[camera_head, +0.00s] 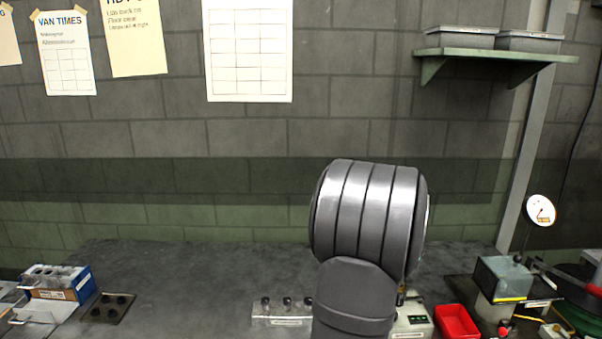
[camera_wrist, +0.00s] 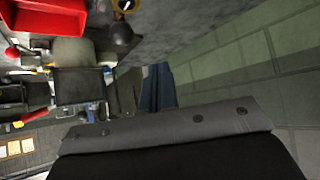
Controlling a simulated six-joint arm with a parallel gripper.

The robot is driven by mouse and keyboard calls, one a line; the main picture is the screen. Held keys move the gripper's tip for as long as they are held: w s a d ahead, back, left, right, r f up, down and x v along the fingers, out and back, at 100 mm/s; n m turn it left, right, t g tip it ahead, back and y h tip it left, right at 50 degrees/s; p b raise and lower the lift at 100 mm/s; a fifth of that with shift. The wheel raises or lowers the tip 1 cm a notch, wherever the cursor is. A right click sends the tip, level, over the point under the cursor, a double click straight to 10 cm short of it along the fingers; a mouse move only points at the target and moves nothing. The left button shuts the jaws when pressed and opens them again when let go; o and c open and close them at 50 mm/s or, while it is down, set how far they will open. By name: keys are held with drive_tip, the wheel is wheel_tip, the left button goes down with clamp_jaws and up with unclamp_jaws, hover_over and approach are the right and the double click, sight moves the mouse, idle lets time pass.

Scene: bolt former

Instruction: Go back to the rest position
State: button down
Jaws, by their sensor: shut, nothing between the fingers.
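In the wrist view my gripper (camera_wrist: 158,80) points away from the camera, beyond a grey bar with screws. Its dark fingers are together, with nothing seen between them. The tips are over or near the bench and wall edge, apart from the red bin (camera_wrist: 48,18) and the grey boxy machine (camera_wrist: 80,86). In the head view only a thick grey part of my arm shows, raised in front of the wall. It hides my gripper and part of the bench there.
The bench (camera_head: 190,270) is mostly bare at left centre. A blue and white box (camera_head: 57,282) and a dark plate with holes (camera_head: 108,308) stand left. The red bin (camera_head: 458,321) and grey machine (camera_head: 503,278) stand right. A shelf (camera_head: 495,54) hangs upper right.

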drive_tip(key=s+d+r, duration=0.1)
drive_tip(key=s+r, duration=0.4)
drive_tip(key=w+f, duration=0.5)
drive_tip(key=f, duration=0.2)
drive_tip(key=w+d+r+m+g+h, duration=0.1)
drive_tip(key=w+d+m+g+h, duration=0.15)
drive_tip(key=d+m, duration=0.35)
drive_tip(key=s+a+r+n, duration=0.1)
drive_tip(key=a+r, duration=0.3)
drive_tip(key=r, duration=0.1)
drive_tip(key=shift+s+a+r+g, duration=0.2)
drive_tip(key=shift+s+r+g, duration=0.05)
drive_tip(key=shift+r+g, duration=0.15)
drive_tip(key=c, duration=2.2)
unclamp_jaws()
drive_tip(key=shift+y, duration=0.25)
